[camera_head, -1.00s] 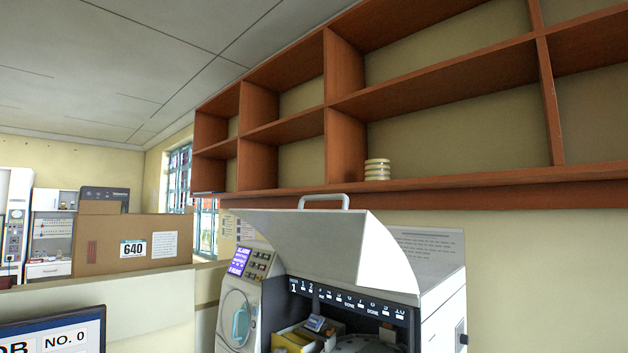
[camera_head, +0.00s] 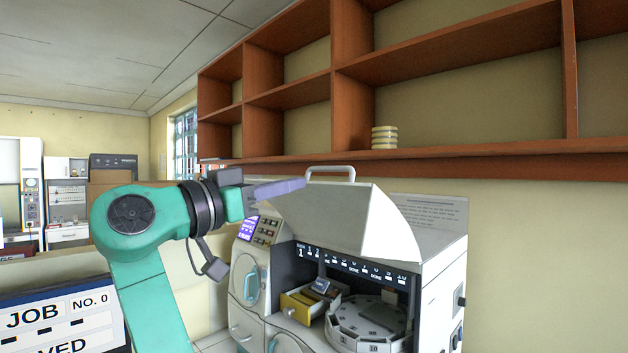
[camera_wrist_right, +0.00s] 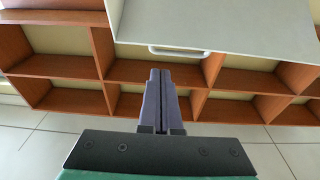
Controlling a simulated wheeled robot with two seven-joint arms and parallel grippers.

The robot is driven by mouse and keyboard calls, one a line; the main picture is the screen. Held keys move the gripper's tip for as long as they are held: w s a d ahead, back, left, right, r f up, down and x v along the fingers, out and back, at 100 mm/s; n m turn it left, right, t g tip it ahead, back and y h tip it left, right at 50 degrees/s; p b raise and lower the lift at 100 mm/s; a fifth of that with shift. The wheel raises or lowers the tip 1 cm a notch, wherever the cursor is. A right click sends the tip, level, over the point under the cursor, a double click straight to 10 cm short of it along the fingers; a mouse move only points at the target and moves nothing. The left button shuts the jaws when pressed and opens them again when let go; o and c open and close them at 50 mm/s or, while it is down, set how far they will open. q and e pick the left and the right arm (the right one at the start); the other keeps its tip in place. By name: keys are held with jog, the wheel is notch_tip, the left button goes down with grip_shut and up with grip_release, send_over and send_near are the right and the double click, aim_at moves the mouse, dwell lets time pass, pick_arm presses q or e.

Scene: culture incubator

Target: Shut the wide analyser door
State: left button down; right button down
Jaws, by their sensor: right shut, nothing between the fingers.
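The wide analyser door (camera_head: 318,215) is a white curved lid, raised open above the analyser's front opening. Its grey bar handle (camera_head: 330,169) stands at the lid's top edge. In the right wrist view the lid (camera_wrist_right: 230,25) fills the upper part, with the handle (camera_wrist_right: 178,51) just beyond my fingertips. My right gripper (camera_head: 303,186) is shut and empty; its purple fingers lie level, just left of the handle in the head view. I cannot tell whether they touch the lid. In the right wrist view the fingers (camera_wrist_right: 160,75) are together. My left gripper is not in view.
Inside the analyser are a yellow drawer (camera_head: 297,306) and a round carousel (camera_head: 370,325). A wooden shelf (camera_head: 450,155) with stacked dishes (camera_head: 384,137) hangs above. A JOB screen (camera_head: 70,318) is at lower left, a cardboard box (camera_head: 110,176) behind my arm.

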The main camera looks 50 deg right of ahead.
jog(key=d+r+p, duration=0.1)
jog(key=d+p, duration=0.3)
jog(key=d, duration=0.5)
jog(key=shift+w+d+p, duration=0.15)
jog(key=shift+d+p, duration=0.15)
jog(key=shift+d, duration=0.1)
